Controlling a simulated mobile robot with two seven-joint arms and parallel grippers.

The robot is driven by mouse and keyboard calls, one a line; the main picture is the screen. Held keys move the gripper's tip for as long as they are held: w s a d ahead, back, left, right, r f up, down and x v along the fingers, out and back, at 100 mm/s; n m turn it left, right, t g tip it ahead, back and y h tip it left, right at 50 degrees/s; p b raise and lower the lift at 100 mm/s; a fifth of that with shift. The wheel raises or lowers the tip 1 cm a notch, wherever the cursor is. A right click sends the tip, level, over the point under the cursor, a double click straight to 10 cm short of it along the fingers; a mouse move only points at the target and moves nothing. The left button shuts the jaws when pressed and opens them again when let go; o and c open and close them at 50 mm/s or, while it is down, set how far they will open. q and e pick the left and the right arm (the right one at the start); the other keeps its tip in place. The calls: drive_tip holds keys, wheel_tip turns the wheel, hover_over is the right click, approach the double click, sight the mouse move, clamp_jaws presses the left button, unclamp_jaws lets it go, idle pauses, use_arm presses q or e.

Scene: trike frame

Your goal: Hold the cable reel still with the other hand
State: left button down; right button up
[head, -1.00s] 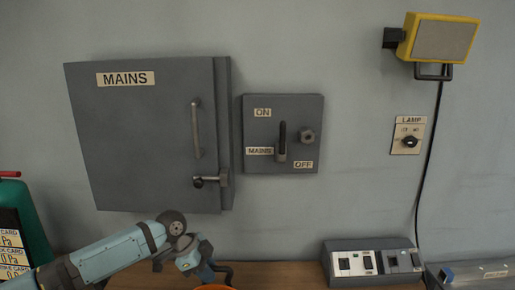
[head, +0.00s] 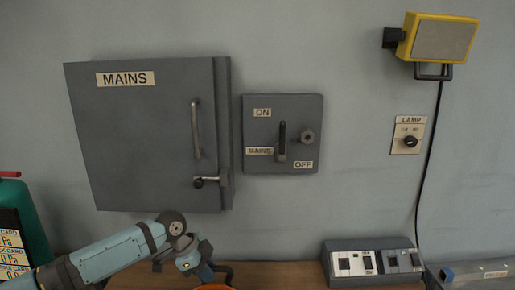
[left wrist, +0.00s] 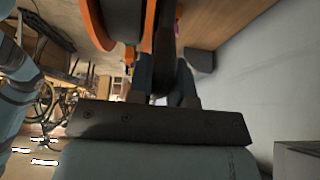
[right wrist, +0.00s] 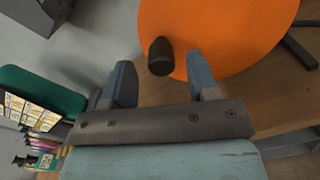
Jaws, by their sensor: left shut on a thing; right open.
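The cable reel's orange edge (head: 213,287) just shows at the bottom of the head view. Its orange disc (right wrist: 215,30) fills the top of the right wrist view, with a dark knob (right wrist: 160,57) standing out from it. In the left wrist view the reel is seen edge-on, with an orange flange (left wrist: 97,22). My left gripper (head: 208,270) is shut on a dark part of the reel, and its fingers (left wrist: 164,85) hide much of the hold. My right gripper (right wrist: 160,75) is open, its fingers on either side of the knob without closing on it.
A wooden bench (head: 285,275) runs along the wall. A grey switch box (head: 370,262) stands on it, right of the reel. The mains cabinet (head: 150,140), mains switch (head: 283,133), lamp switch (head: 408,137) and yellow lamp (head: 440,40) are on the wall. A green object (head: 25,215) is at far left.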

drive_tip(key=shift+w+d+f, duration=0.1)
drive_tip(key=shift+w, duration=1.4)
drive_tip(key=shift+c, duration=0.5)
drive_tip(key=c, duration=0.6)
drive_tip(key=shift+d+r, duration=0.9)
